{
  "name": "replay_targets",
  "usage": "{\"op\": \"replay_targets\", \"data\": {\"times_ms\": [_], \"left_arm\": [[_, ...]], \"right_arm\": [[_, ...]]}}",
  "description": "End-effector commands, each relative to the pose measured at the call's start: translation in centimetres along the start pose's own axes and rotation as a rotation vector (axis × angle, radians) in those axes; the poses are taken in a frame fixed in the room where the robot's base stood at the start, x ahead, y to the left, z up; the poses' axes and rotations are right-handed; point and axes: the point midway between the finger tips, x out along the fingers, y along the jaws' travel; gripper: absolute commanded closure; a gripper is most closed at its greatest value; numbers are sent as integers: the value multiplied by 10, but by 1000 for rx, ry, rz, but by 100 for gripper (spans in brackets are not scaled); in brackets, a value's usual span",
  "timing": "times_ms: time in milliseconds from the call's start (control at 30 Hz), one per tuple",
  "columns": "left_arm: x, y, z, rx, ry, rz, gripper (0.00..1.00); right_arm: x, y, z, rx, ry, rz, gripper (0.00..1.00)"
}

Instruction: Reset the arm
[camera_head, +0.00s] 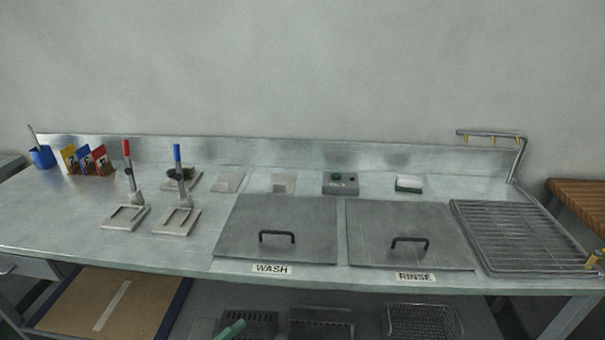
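Neither of my grippers nor my arms can be made out in the head view. A long steel counter (120,252) fills the middle of the view. Two upright levers stand on small metal plates at its left, one with a red grip (127,148) and one with a blue grip (177,153). The WASH lid (280,215) and the RINSE lid (405,222) both lie flat, each with a black handle.
A blue cup (42,157) and several coloured cards (86,160) stand at the far left. A grey control box (340,183) sits behind the lids. A wire rack (515,237) lies at right below a bent pipe (490,135). Baskets (424,320) sit underneath.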

Motion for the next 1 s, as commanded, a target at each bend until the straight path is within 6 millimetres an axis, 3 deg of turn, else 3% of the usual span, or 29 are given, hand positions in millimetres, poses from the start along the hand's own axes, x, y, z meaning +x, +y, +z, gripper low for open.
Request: {"op": "replay_targets", "data": {"times_ms": [167, 300, 500, 600, 767, 1000], "left_arm": [[-54, 39, 16, -360, -320, -67, 40], [-110, 80, 22, -632, -579, -89, 40], [-194, 140, 7, -970, -906, -87, 40], [-223, 160, -5, -1081, -1015, -80, 40], [-245, 174, -16, -1165, -1096, -74, 40], [-247, 176, -16, -1173, -1104, -72, 40]], "right_arm": [[-1, 1, -10, -3, 19, 2, 100], [-2, 2, -16, -5, 30, 4, 100], [-3, 3, -22, -6, 41, 6, 100], [-3, 3, -24, -6, 44, 6, 100], [-3, 3, -25, -5, 46, 7, 100], [-3, 2, -24, -2, 45, 7, 100]]}}
